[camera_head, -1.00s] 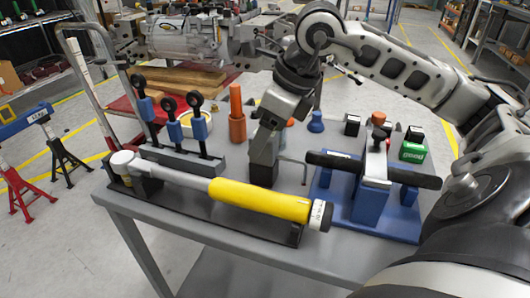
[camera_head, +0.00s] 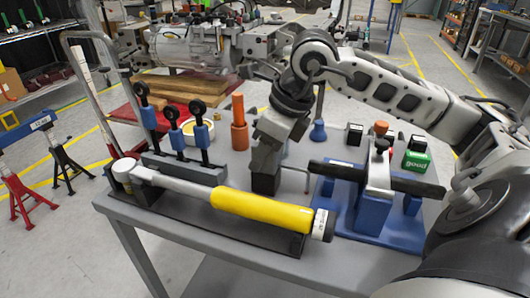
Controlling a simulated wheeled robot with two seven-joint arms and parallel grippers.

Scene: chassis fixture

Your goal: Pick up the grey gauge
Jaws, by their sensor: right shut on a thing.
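I cannot tell whether the piece touches the table. My left gripper is not in view.
A yellow-handled torque tool (camera_head: 262,208) lies along the front on a black tray. Several blue-handled gauges (camera_head: 173,134) stand in a grey rack at left. The blue fixture (camera_head: 372,212) with a black bar is at right. Orange, blue and green items stand behind.

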